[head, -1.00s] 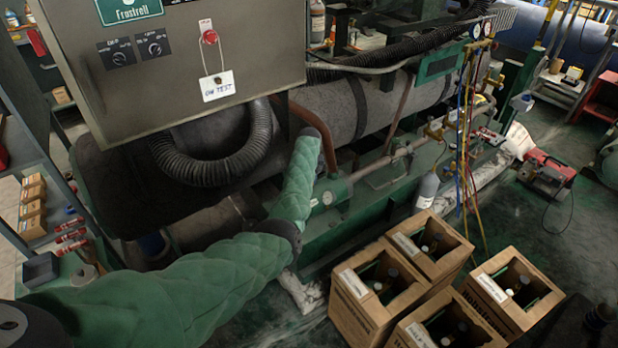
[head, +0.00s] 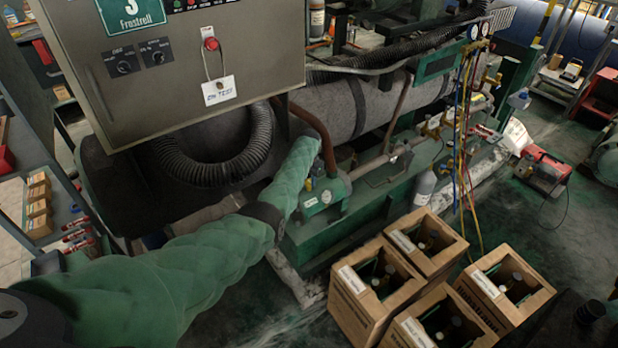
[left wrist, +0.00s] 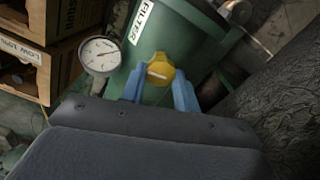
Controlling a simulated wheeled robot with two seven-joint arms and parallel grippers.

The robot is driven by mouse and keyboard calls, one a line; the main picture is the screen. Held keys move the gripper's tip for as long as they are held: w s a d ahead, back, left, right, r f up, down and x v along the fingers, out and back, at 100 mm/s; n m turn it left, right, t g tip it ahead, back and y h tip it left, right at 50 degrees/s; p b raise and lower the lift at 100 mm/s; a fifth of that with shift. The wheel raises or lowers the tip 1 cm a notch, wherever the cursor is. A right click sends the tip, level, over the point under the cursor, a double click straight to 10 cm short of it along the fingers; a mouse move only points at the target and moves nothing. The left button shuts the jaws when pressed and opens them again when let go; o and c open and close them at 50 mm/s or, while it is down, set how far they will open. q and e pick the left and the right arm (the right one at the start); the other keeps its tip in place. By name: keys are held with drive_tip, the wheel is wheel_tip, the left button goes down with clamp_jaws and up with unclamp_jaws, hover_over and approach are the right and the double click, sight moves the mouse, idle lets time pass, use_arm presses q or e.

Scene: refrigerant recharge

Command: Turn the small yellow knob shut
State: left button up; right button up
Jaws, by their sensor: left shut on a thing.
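The small yellow knob (left wrist: 160,71) is in the middle of the left wrist view, on the front of a green filter housing (left wrist: 187,35). A pale mark runs across the knob's face, nearly level with a slight tilt. My left gripper (left wrist: 160,84) has its two blue fingers on either side of the knob and is shut on it. My right gripper does not show.
A round dial gauge (left wrist: 101,54) sits left of the knob. A grey control cabinet (head: 180,95) overhangs the arm. Hoses (head: 461,140) hang at the right.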

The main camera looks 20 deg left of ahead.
use_arm(q)
drive_tip(key=shift+r+m, duration=0.1)
drive_tip(key=shift+m, duration=0.7)
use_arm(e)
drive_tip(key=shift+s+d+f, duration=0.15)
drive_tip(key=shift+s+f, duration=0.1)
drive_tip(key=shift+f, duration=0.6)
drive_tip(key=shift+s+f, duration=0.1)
use_arm(q)
drive_tip(key=o, duration=1)
drive_tip(key=shift+c, duration=0.2)
